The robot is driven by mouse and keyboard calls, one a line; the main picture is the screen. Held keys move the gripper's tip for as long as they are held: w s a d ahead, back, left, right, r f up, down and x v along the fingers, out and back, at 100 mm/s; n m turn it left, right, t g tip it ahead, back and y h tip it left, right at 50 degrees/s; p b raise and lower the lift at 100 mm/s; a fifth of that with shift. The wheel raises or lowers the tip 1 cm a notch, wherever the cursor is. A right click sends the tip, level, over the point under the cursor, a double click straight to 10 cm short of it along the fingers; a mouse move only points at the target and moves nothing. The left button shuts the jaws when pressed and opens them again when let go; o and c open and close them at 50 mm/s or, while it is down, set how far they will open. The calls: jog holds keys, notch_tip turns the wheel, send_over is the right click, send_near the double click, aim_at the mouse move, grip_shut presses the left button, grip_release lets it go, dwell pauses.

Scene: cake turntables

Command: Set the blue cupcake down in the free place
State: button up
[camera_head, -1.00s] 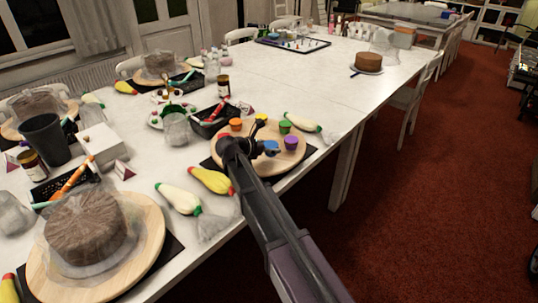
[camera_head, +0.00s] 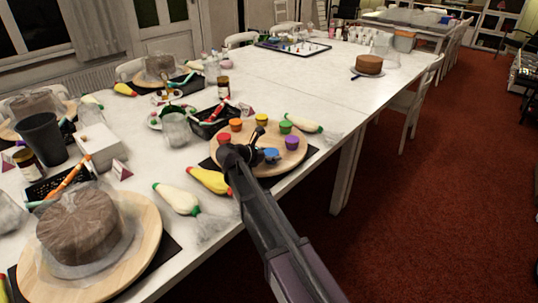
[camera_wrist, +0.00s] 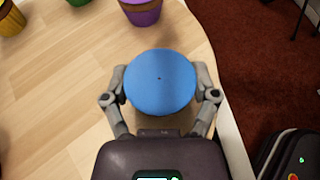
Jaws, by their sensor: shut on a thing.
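The blue cupcake (camera_head: 271,155) is between the fingers of my gripper (camera_head: 264,156), near the front right of the round wooden turntable (camera_head: 252,167). In the wrist view the blue cupcake (camera_wrist: 160,82) shows its flat round top, with a finger of my gripper (camera_wrist: 161,96) pressed at each side. I cannot tell whether its base touches the wood. Around the turntable's rim stand a red cupcake (camera_head: 224,138), an orange one (camera_head: 236,125), a yellow one (camera_head: 261,120), a green one (camera_head: 285,127) and a purple one (camera_head: 292,143). My arm hides part of the near-left rim.
Two piping bags, yellow (camera_head: 209,180) and white (camera_head: 178,198), lie left of my arm. Another white bag (camera_head: 304,123) lies behind the turntable. A wrapped cake (camera_head: 77,227) stands at front left. A black tray (camera_head: 208,129) is behind left. The table's edge is close at the right.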

jog(key=o, duration=1)
jog(key=shift+f, duration=0.1)
jog(key=shift+r, duration=0.2)
jog(key=shift+s+a+r+p, duration=0.1)
jog(key=shift+r+p, duration=0.05)
jog(key=shift+p, duration=0.2)
jog(key=p+v, duration=0.4)
jog(key=v, duration=0.7)
jog(key=shift+s+a+r, duration=0.1)
jog(key=shift+s+a, duration=0.05)
jog(key=shift+a, duration=0.05)
